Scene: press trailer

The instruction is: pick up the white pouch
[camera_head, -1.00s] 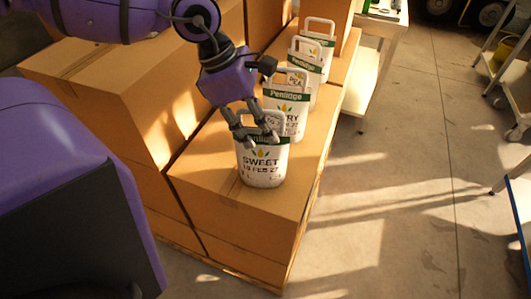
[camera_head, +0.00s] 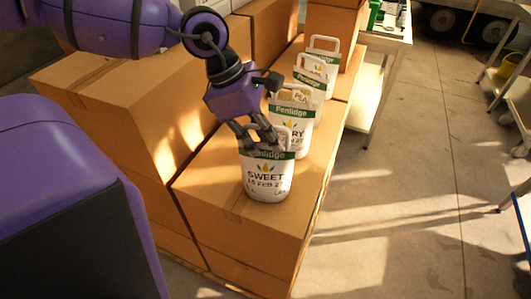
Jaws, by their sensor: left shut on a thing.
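Several white pouches with green "Penlidge" bands and top handles stand in a row on a cardboard box (camera_head: 215,205). The nearest white pouch (camera_head: 266,180), marked "SWEET 16 FEB", stands upright at the front of the row. My left gripper (camera_head: 262,146) is shut on this pouch at its top, its fingers covering part of the handle and band. Behind it stand a second pouch (camera_head: 293,138) with lettering ending in "RY", a third marked "PEA" (camera_head: 311,78), and another at the back (camera_head: 327,48). My right gripper is not in view.
Taller stacked cardboard boxes (camera_head: 120,95) stand to the left of the row. A light table (camera_head: 370,95) with a green item (camera_head: 375,14) stands at the back right. The concrete floor (camera_head: 400,190) to the right is open, with carts at the far right edge.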

